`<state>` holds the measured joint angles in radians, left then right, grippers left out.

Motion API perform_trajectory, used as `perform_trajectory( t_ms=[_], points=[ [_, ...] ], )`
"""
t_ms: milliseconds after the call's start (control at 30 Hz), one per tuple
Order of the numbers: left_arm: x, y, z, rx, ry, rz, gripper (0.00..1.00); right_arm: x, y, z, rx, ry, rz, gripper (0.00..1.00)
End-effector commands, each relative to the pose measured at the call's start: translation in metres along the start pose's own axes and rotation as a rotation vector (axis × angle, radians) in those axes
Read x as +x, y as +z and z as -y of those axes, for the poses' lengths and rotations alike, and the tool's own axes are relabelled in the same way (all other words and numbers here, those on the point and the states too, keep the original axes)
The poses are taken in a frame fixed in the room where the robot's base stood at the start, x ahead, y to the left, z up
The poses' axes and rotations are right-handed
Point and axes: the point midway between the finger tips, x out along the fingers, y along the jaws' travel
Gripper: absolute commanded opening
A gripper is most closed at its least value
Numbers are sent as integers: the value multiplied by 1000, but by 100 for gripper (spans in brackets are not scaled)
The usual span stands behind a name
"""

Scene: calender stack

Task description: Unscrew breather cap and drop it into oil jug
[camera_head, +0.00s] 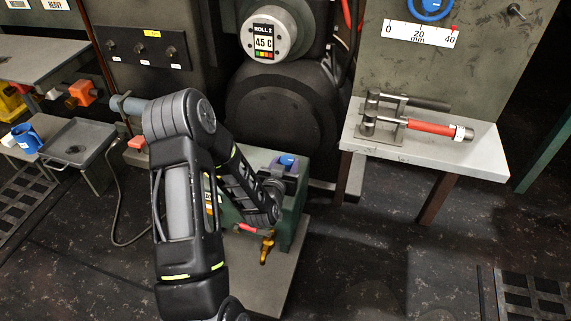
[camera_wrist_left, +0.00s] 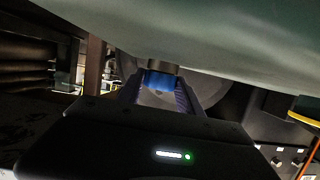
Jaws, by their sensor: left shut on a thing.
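My left gripper (camera_head: 283,168) is at the top of a green box (camera_head: 292,228) beside the dark rolls, partly hidden by its own arm. It is shut on a small blue cap (camera_head: 287,160). In the left wrist view the blue cap (camera_wrist_left: 160,80) sits between the two fingers (camera_wrist_left: 160,92), against a short dull metal collar (camera_wrist_left: 163,65). I cannot tell whether its thread is engaged. A blue jug (camera_head: 27,138) with a white label stands at the far left. My right gripper is not in view.
A grey tray (camera_head: 92,135) is beside the jug. A brass tap (camera_head: 267,247) and red handle stick out from the box front. A light bench (camera_head: 430,145) with a red-handled tool (camera_head: 430,127) stands to the right. The dark floor at front right is mostly clear.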

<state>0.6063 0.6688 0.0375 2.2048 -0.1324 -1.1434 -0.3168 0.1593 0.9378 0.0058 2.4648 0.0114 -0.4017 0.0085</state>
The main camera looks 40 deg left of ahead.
Motion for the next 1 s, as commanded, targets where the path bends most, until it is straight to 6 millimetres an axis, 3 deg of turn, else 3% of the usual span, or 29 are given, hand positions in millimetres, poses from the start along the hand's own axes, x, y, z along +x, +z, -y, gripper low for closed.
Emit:
perform_trajectory(
  t_ms=[200, 567, 1000],
  points=[
    [1, 0, -6, -41, -121, -2, 7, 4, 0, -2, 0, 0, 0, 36],
    [0, 0, -6, -48, -147, -1, 7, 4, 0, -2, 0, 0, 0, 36],
    [1, -1, -8, -102, -323, 0, 7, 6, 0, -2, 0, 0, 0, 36]
  ],
)
